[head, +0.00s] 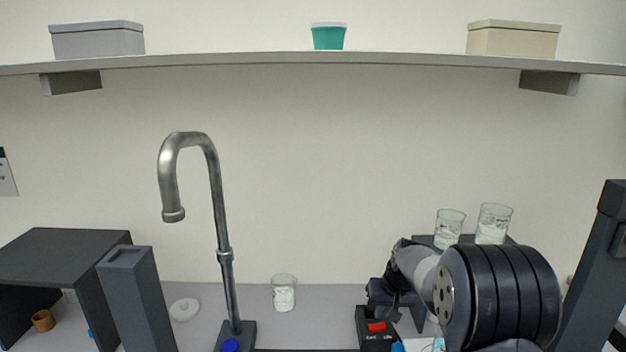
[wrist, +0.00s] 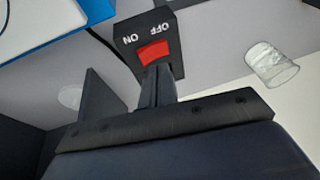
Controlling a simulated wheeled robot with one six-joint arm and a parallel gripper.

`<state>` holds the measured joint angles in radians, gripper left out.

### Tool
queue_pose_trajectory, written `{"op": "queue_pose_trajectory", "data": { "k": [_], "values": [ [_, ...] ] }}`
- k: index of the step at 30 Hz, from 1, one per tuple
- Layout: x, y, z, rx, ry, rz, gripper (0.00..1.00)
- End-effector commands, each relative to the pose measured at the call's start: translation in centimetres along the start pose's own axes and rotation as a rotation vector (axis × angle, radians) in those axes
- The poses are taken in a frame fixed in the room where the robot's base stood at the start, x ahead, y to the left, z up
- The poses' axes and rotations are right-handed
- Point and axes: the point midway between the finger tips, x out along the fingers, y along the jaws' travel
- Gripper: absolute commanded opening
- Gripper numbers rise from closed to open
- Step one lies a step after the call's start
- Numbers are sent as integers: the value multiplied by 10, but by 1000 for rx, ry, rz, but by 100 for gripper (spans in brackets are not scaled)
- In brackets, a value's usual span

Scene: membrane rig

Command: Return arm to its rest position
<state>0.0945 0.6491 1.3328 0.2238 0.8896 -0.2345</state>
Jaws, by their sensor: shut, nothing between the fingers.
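My arm reaches in from the lower right of the head view. My gripper (wrist: 155,72) is shut and empty, its fingertips close to the red rocker (wrist: 153,50) of a dark switch box (wrist: 127,46) marked ON and OFF. I cannot tell whether they touch it. In the head view the switch box (head: 373,343) with its red rocker (head: 376,327) stands at the bottom, just below and left of my gripper's dark body (head: 384,292). The fingertips are hard to make out there. Which way the rocker is tipped is unclear.
A beaker (head: 284,293) stands left of my gripper; two more, one a right-hand beaker (head: 493,223), stand on a dark stand behind the arm. A tall metal faucet (head: 222,210) rises at left, beside a dark post (head: 140,300). A shelf (head: 300,60) runs above.

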Motion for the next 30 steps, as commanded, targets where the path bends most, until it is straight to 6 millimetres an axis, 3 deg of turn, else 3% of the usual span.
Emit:
{"op": "queue_pose_trajectory", "data": {
  "k": [6,12,25,30],
  "values": [
    [-38,1,-2,0,4,0,0],
    [-58,1,-2,1,2,0,0],
    [-62,1,-2,1,0,0,0],
    [-52,1,-2,0,-2,0,0]
  ]
}}
